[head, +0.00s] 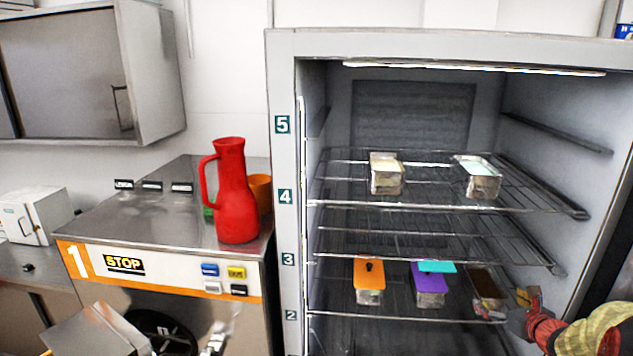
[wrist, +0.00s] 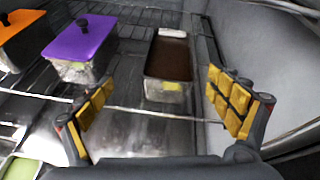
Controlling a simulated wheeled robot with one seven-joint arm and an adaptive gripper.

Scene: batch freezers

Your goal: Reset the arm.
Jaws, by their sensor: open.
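My gripper (head: 524,304) is at the right side of the open freezer cabinet, by the shelf near label 2. In the wrist view its yellow-padded fingers (wrist: 164,95) are spread wide with nothing held between them. An open metal tub with brown contents (head: 487,283) stands on that shelf just left of my gripper in the head view. In the wrist view the brown tub (wrist: 168,57) shows ahead, between the fingers in the picture and apart from both. My forearm comes in from the lower right; most of the arm is out of view.
A purple-lidded tub (head: 429,285) and an orange-lidded tub (head: 368,280) stand left of the brown one. Two pale tubs (head: 386,174) (head: 478,178) sit on a higher shelf. The cabinet's right wall (wrist: 262,60) is close to my gripper. A red jug (head: 235,195) stands on the machine at left.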

